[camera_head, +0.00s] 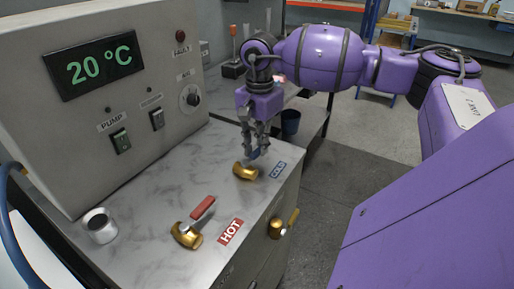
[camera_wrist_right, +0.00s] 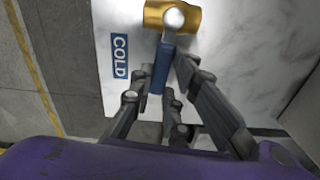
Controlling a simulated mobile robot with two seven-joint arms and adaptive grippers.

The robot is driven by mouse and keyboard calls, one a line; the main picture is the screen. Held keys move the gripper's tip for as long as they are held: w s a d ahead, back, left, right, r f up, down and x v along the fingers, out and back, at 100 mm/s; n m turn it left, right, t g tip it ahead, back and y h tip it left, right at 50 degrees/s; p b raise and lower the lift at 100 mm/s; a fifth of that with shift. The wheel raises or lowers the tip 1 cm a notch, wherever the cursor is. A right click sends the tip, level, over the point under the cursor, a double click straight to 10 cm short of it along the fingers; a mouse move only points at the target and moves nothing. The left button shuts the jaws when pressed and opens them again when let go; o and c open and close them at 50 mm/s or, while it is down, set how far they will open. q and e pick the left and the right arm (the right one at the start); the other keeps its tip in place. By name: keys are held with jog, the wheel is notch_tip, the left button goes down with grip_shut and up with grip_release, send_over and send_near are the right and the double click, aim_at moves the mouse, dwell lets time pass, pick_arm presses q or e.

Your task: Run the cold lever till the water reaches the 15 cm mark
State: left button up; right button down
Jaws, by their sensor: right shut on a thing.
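My right gripper (camera_head: 256,148) comes down from behind onto the cold lever. Its fingers are shut on the blue handle of the cold lever (camera_wrist_right: 162,72), seen between them in the wrist view. The lever's brass valve body (camera_head: 245,172) sits on the marbled counter beside the blue COLD label (camera_head: 278,169). The hot lever (camera_head: 203,208) has a red handle and a brass body, beside the red HOT label (camera_head: 230,231). My left gripper is not in view. No water and no 15 cm mark show in either view.
A control panel (camera_head: 130,115) stands at the left, its display (camera_head: 97,66) reading 20 °C, with PUMP (camera_head: 121,141) and other switches. A small metal cup-like part (camera_head: 100,225) is at the counter's left. A brass tap (camera_head: 283,224) juts from the counter's front.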

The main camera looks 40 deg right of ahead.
aim_at(257, 148)
jog(key=shift+w+a+n, duration=0.1)
jog(key=shift+w+n, duration=0.25)
jog(key=shift+n, duration=0.25)
jog(key=shift+b, duration=0.3)
jog(key=shift+r, duration=0.1)
jog(key=c, duration=1.7)
grip_release()
jog(key=shift+r, duration=0.15)
notch_tip(257, 148, up, 12)
jog(key=shift+f, duration=0.2)
